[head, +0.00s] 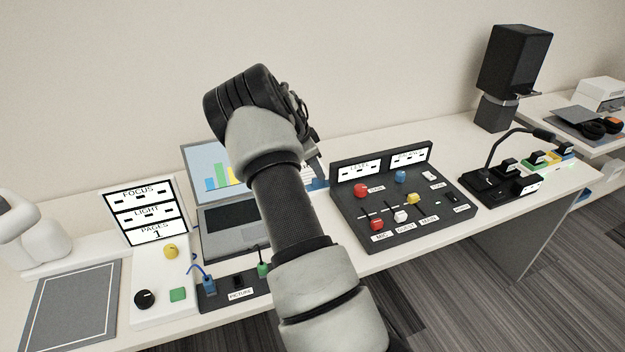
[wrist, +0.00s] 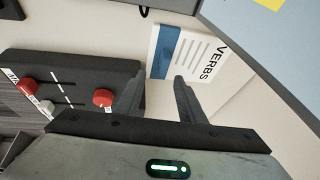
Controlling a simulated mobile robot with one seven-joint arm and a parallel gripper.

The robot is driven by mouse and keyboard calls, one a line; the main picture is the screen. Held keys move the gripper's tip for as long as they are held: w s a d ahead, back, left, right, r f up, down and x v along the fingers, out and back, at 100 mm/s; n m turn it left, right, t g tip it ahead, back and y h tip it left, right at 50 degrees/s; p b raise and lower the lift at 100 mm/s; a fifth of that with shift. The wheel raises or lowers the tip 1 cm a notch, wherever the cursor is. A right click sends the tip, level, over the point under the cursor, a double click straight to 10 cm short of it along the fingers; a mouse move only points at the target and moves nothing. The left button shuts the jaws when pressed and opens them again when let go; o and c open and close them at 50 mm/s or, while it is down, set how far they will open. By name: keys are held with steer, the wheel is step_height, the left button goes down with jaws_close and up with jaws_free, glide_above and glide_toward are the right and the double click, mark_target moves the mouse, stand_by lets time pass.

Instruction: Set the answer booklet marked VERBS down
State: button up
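The answer booklet marked VERBS (wrist: 192,54) is white with a blue band and grey lines of text. In the wrist view it lies just beyond my fingertips, and the right finger overlaps its lower edge. My gripper (wrist: 159,82) has its fingers apart, with only pale bench surface showing between them. In the head view the booklet's blue band (head: 319,184) shows just right of my arm, between the laptop and the mixer panel; my arm hides most of it. I cannot tell whether it lies fully flat.
The laptop (head: 224,224) stands left of my arm. The black mixer panel (head: 403,205) with coloured knobs is right of it, and close to my left finger in the wrist view. A FOCUS, LIGHT, PAGES board (head: 146,211), a grey mat (head: 75,307) and a black speaker (head: 514,58) are farther off.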

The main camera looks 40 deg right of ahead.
steer(key=shift+w+a+x, duration=0.15)
steer(key=shift+x, duration=1.35)
steer(key=shift+w+a+x, duration=0.1)
steer(key=shift+w+x, duration=0.05)
steer(key=shift+x, duration=1.3)
steer(key=shift+f, duration=0.1)
jaws_close()
